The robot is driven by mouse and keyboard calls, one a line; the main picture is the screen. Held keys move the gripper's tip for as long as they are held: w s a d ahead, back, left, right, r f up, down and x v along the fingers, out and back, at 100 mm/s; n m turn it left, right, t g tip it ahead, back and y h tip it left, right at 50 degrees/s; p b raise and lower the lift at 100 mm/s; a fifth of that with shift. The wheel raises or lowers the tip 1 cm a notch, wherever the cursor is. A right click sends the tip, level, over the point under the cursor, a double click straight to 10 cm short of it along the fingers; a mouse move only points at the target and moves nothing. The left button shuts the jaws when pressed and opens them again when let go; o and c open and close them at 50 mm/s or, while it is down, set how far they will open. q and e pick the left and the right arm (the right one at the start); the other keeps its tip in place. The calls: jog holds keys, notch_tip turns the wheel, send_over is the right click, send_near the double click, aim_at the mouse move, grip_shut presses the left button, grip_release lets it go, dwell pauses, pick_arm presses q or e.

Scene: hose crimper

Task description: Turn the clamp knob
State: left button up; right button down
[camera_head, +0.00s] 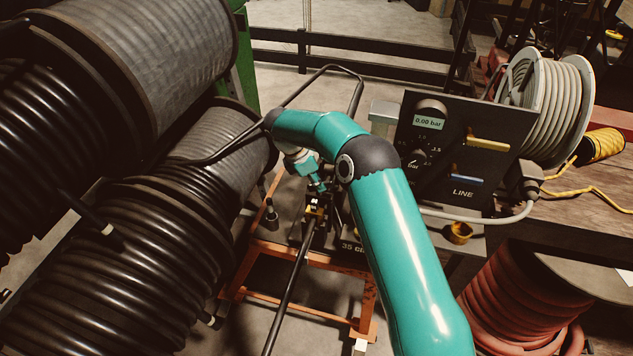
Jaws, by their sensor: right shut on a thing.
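My right arm is teal and comes in from the bottom right, bending over the hose crimper (310,222). The crimper stands on an orange-legged stand, with a yellow-marked block at its head. My right gripper (317,187) points down just above that block and is shut. The clamp knob cannot be made out; the fingers and wrist cover the place where they close, so the held part is hidden. A black hose or rod (289,292) runs from the block toward the bottom edge. My left gripper is not in view.
Large black hose reels (150,230) crowd the left. A dark panel (463,140) with a gauge reading 0.00 bar stands to the right of the crimper. A brass-coloured cup (459,233) sits below it. A red hose coil (525,300) fills the lower right.

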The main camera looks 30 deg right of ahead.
jog(key=c, duration=1.2)
grip_release()
jog(key=shift+o, duration=0.2)
jog(key=v, duration=1.2)
jog(key=shift+d, duration=0.1)
